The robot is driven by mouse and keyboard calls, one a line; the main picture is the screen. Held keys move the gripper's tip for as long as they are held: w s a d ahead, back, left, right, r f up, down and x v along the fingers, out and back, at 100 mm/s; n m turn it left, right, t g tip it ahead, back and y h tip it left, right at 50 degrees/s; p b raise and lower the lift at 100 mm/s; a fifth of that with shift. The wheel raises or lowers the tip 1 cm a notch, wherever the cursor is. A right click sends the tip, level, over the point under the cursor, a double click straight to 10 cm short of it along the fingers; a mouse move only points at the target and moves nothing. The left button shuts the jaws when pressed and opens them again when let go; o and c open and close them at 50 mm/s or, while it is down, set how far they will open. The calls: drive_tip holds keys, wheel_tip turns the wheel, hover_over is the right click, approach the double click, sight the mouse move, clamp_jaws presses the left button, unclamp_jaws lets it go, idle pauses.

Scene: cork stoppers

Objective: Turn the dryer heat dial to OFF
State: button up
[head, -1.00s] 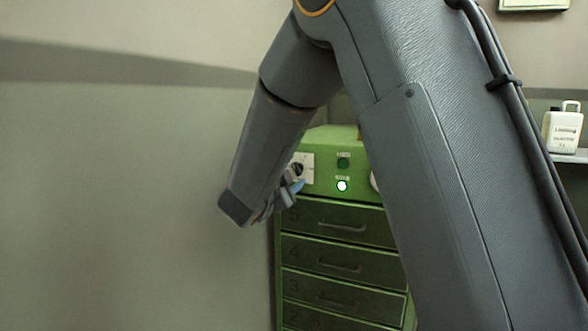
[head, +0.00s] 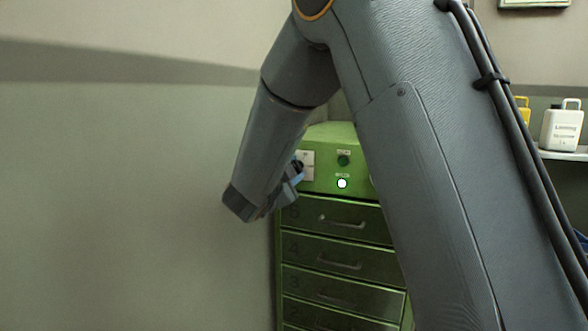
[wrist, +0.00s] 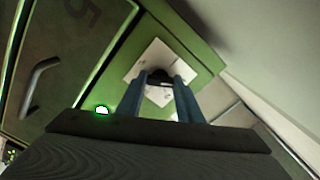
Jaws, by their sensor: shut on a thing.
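The dryer (head: 330,141) is a green cabinet with several drawers, seen behind my arm in the head view. Its heat dial (wrist: 158,76) is a dark knob on a white square plate (wrist: 137,73) in the wrist view. The plate (head: 308,169) also shows in the head view, where my gripper (head: 298,176) covers most of the dial. My gripper (wrist: 158,85) reaches the dial with its two blue-grey fingers on either side of it and is shut on it. The plate's markings are too small to read, and I cannot tell which setting the dial points to.
A lit white-green lamp (head: 342,183) and a dark green button (head: 344,160) sit right of the plate. Drawers with handles (head: 348,225) lie below. White (head: 562,127) and yellow bottles stand on a shelf at the right. A bare wall is at the left.

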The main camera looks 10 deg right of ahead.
drive_tip(key=n+p, duration=0.4)
drive_tip(key=n, duration=0.2)
drive_tip(key=shift+n+p, duration=1.45)
drive_tip(key=shift+n, duration=1.35)
drive_tip(key=o, duration=1.1)
drive_tip(key=shift+b+v, duration=1.35)
drive_tip(key=shift+v, duration=2.55)
